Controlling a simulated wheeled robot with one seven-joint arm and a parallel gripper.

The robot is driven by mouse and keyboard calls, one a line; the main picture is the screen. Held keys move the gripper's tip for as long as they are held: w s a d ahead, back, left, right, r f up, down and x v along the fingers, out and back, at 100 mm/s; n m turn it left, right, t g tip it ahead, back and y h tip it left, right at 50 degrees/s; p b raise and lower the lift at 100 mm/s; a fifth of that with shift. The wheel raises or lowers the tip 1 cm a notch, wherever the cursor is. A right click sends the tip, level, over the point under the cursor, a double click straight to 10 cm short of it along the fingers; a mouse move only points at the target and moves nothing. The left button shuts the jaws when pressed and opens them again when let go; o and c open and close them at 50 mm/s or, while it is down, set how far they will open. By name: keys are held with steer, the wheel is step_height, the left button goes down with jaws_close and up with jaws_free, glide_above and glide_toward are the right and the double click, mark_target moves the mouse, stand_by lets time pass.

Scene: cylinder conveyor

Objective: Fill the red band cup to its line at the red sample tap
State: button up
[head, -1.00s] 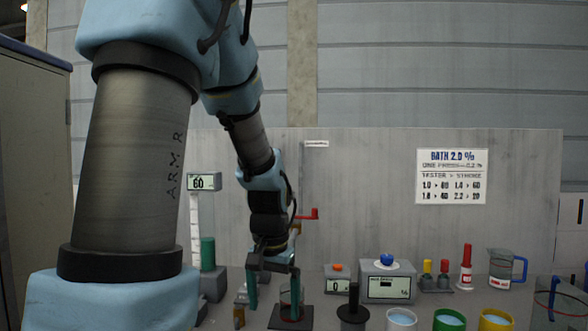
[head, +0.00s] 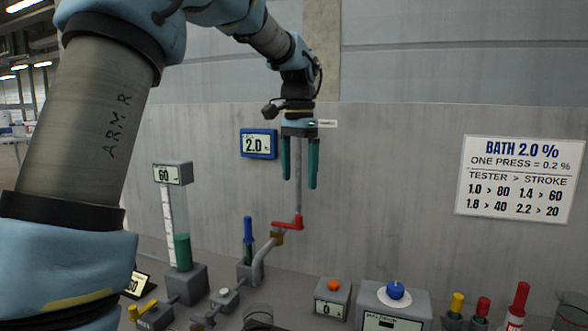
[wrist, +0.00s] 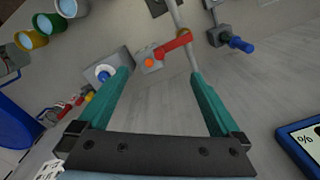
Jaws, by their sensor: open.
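The red tap lever (head: 287,224) sits on a bent grey pipe against the back panel; it also shows in the wrist view (wrist: 176,44). In the wrist view, my open fingers (wrist: 160,75) frame bare panel, with the lever just beyond the tips.
A box with an orange button (head: 333,297) reads 0. A box with a blue knob (head: 396,291) stands to its right. A green-filled column (head: 182,251) reading 60 and a blue-handled fitting (head: 248,228) stand left. A blue-framed display (head: 258,143) reads 2.0.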

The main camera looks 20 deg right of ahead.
mark_target(298, 215)
step_height(298, 215, down, 6)
steer(key=b, duration=0.5)
steer(key=shift+f, duration=0.25)
steer(key=shift+f+b, duration=1.2)
steer(key=shift+f, duration=0.9)
steer(key=c, duration=1.5)
jaws_close()
steer(key=shift+a, duration=0.1)
